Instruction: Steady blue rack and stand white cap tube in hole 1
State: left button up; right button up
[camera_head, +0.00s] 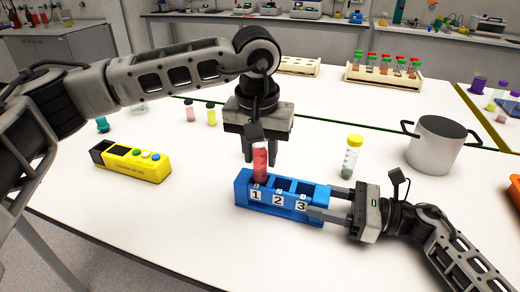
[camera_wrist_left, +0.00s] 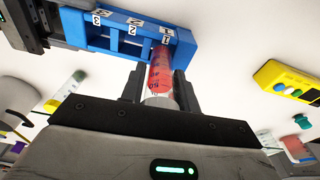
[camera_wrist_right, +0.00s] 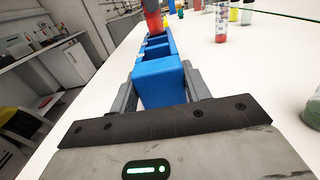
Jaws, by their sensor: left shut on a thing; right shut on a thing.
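The blue rack (camera_head: 243,187) lies on the white table with holes labelled 1, 2 and 3; hole 1 is at its left end. My right gripper (camera_head: 328,204) is shut on the rack's hole-3 end, with a finger on each side in the right wrist view (camera_wrist_right: 160,85). My left gripper (camera_head: 261,150) points down, shut on a tube of red liquid (camera_head: 260,166). Its white cap (camera_wrist_left: 158,101) shows between the fingers in the left wrist view. The tube is near upright, its lower end at hole 1; how deep it sits I cannot tell. Holes 2 and 3 look empty.
A yellow-capped tube (camera_head: 351,157) stands behind the blue rack, and a metal pot (camera_head: 438,146) stands at right. Small vials (camera_head: 211,114) and tube racks (camera_head: 384,73) are farther back. The table in front is clear.

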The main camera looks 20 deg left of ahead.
aim_at(260, 168)
pick_arm(q)
jog(key=shift+s+f, duration=0.1)
jog(key=shift+f, duration=1.95)
dwell(0.5)
jog(key=shift+r, duration=0.15)
jog(key=shift+r, duration=2.1)
jog(key=shift+f, duration=2.25)
jog(key=shift+r, duration=0.15)
jog(key=shift+r, duration=2.1)
